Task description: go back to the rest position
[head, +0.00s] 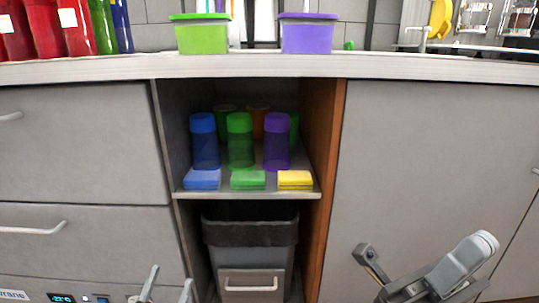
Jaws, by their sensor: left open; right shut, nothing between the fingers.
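My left gripper (168,287) shows only by its two grey fingertips at the bottom edge of the head view, left of the bin. The fingertips are apart, with nothing between them. My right gripper (366,256) is low on the right, in front of the plain grey cabinet panel. It is shut and holds nothing. Both grippers are below the open shelf (245,194). Most of the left arm is out of view.
The shelf holds blue, green and purple cups (239,140) and blue, green and yellow blocks (295,180). A dark bin (250,258) stands below. Green (202,37) and purple (307,35) lidded boxes sit on the counter (270,66). Drawers (75,150) are on the left.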

